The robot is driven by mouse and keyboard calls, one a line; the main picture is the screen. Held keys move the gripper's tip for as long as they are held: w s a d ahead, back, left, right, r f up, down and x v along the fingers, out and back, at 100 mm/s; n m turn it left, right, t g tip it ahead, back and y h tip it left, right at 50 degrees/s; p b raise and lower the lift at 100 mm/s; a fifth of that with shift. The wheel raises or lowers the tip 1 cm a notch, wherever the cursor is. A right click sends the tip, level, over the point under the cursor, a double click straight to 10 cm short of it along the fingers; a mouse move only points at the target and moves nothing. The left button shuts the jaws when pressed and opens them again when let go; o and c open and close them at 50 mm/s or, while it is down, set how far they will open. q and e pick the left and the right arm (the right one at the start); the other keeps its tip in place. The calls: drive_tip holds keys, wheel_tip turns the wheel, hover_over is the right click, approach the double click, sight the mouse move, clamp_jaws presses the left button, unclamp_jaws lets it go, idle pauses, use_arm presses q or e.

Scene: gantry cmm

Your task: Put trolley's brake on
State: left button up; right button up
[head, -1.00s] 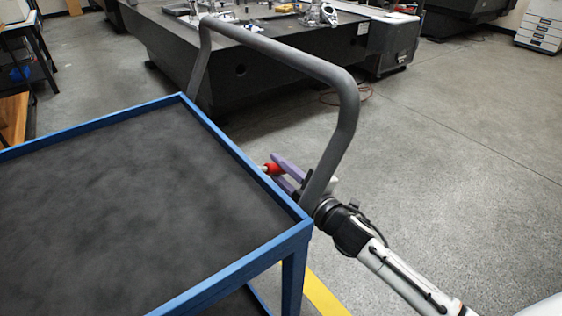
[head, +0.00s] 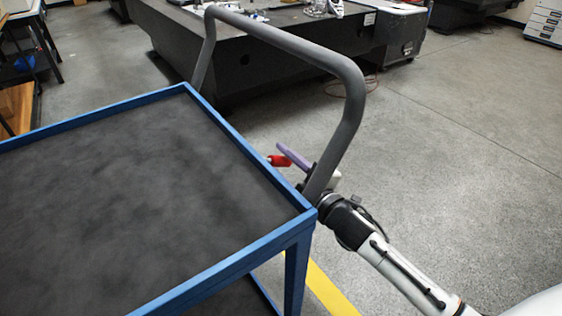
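The trolley has a blue frame (head: 243,158), a dark top and a grey tube handle (head: 352,105) at its far right end. A small red lever end (head: 279,161) shows just past the trolley's right edge, below the handle. My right gripper (head: 283,155) is there, reaching behind the handle's near post, with one purple finger visible right against or just above the red part. Its other finger is hidden, so I cannot tell whether it grips the red part. My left gripper is out of view.
A large dark granite table (head: 260,55) stands behind the handle. A yellow floor line (head: 328,290) runs by the trolley's near corner. A wooden-shelved bench stands at far left. The grey floor to the right is open.

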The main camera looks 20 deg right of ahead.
drive_tip(key=shift+s, duration=0.15)
use_arm(q)
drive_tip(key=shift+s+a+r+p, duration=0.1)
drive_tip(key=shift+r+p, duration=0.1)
drive_tip(key=shift+p, duration=0.55)
use_arm(e)
drive_tip(key=v, duration=1)
